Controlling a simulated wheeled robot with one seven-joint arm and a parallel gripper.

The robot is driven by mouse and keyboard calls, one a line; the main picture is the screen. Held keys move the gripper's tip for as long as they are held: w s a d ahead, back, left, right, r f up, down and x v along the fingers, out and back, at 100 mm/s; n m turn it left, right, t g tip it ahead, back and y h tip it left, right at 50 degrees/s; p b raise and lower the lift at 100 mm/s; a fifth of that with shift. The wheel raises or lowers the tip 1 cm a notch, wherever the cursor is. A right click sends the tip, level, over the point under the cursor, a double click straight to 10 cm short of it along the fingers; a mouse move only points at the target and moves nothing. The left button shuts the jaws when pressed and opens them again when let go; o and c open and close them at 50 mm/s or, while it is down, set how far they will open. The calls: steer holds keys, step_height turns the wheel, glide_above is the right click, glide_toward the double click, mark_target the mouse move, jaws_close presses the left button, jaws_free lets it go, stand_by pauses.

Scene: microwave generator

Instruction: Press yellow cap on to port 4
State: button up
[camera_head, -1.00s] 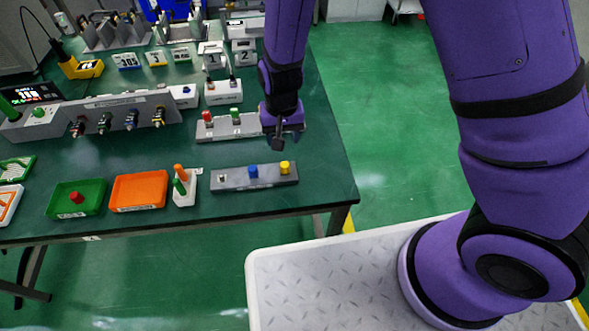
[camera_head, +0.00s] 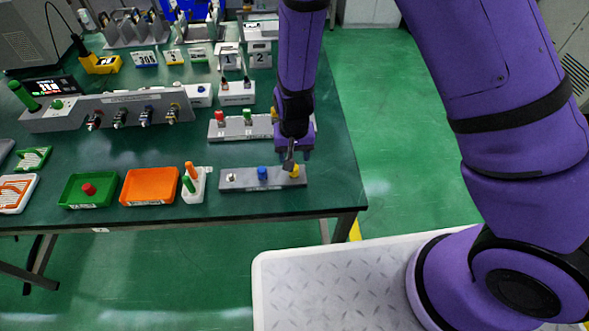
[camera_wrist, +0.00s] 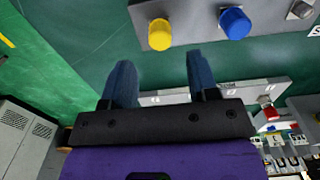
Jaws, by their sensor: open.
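The yellow cap (camera_head: 295,172) sits upright at the right end of the front grey block (camera_head: 240,184), right of a blue cap (camera_head: 262,173). In the wrist view the yellow cap (camera_wrist: 159,34) lies just beyond my gripper's fingertips, roughly centred between them, with the blue cap (camera_wrist: 235,23) to its right. My gripper (camera_wrist: 159,62) is open and empty, just above and behind the yellow cap. The grey panel (camera_head: 70,118) at the left carries a row of several connector ports (camera_head: 146,117). Their labels are too small to tell which is port 4.
A second grey block (camera_head: 232,132) with red and green caps stands behind, partly hidden by my arm. An orange tray (camera_head: 150,187), a green tray (camera_head: 85,192) and a white holder (camera_head: 193,185) line the front left. The table's right side is clear.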

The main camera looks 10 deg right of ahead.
steer(key=shift+f, duration=2.5)
steer(key=shift+c, duration=0.2)
jaws_close()
steer(key=shift+r, duration=0.1)
steer(key=shift+r, duration=2.9)
